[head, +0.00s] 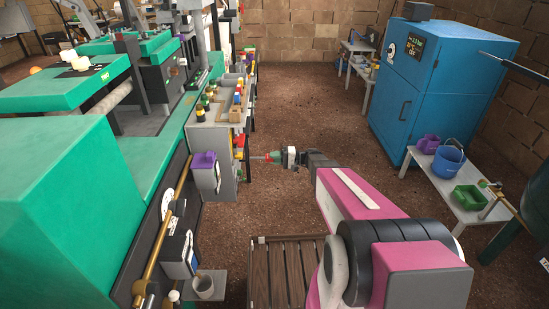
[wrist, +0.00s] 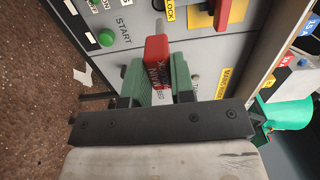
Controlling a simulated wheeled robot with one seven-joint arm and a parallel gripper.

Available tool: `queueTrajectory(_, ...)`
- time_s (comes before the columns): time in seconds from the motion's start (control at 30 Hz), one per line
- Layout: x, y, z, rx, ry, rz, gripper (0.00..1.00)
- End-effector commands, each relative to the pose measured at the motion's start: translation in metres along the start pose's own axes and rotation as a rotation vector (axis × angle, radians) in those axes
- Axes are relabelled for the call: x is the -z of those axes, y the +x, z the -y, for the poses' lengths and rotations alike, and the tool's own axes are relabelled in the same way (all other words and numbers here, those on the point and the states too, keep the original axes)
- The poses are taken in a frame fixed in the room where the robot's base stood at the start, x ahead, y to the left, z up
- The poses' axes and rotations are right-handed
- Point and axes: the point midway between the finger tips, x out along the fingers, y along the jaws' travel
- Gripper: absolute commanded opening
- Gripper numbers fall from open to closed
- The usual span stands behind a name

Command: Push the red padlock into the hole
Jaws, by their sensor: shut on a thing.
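The red padlock (wrist: 156,48) is between the green fingers of my gripper (wrist: 158,82) in the wrist view, with lettering on its side. Its grey shackle points away from my gripper toward the grey control panel (wrist: 190,55). In the head view my gripper (head: 273,157) is at the panel's right side, and the shackle reaches left toward the panel. A red switch handle (wrist: 226,12) sits on a yellow plate to the padlock's right in the wrist view. I cannot make out the hole or whether the shackle touches anything.
The panel has a green START button (wrist: 106,38) and a yellow LOCK label (wrist: 170,9). A green machine (head: 60,190) fills the left. A blue cabinet (head: 440,85) and a side table (head: 468,200) stand at right. The brown floor (head: 305,105) between is open.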

Motion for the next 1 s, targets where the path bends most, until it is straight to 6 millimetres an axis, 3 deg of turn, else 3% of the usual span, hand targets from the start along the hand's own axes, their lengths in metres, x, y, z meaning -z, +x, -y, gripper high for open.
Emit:
queueTrajectory(0.47, 0.0, 0.007, 0.0, 0.0, 0.0, 0.0, 0.0)
queueTrajectory(1.0, 0.0, 0.05, 0.0, -0.001, 0.0, 0.0, 0.0)
